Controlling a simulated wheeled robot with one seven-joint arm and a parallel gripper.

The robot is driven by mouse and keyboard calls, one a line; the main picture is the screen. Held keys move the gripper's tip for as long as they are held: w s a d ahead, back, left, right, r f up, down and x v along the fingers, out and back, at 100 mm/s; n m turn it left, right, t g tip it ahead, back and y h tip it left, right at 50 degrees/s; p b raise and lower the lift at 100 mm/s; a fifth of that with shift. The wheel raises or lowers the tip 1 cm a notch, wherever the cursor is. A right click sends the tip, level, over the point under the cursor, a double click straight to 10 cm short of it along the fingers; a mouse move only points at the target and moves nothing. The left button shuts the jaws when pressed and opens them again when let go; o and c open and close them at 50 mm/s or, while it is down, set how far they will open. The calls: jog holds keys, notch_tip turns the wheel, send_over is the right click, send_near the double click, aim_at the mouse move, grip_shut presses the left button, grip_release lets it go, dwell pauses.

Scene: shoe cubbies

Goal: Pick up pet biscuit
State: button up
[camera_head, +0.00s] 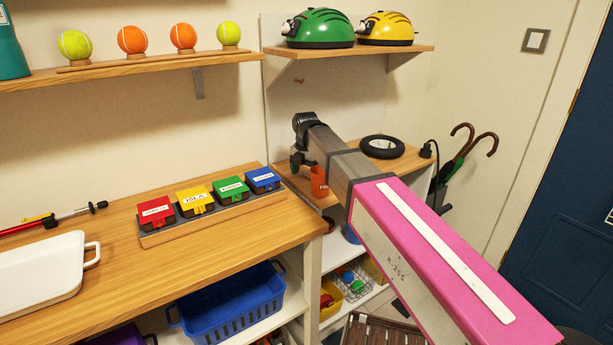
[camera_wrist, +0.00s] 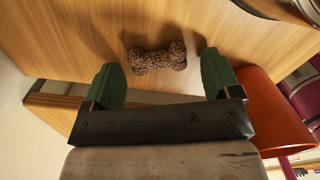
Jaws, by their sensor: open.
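The pet biscuit (camera_wrist: 158,58) is a brown, speckled, bone-shaped piece lying on a wooden surface in the wrist view. My gripper (camera_wrist: 160,75) has two green fingers spread apart, one to the left and one to the right of the biscuit. The biscuit lies slightly beyond the line between the fingers, and nothing is held. In the head view my gripper (camera_head: 296,165) hangs at the end of the arm over the lower wooden shelf at the back. The biscuit cannot be made out in the head view.
An orange cup (camera_wrist: 262,110) stands close to the right finger; it also shows in the head view (camera_head: 319,181). The counter (camera_head: 215,240) holds coloured boxes and a white tray (camera_head: 40,277).

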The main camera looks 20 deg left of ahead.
jog(key=c, duration=1)
jog(key=shift+r, duration=0.15)
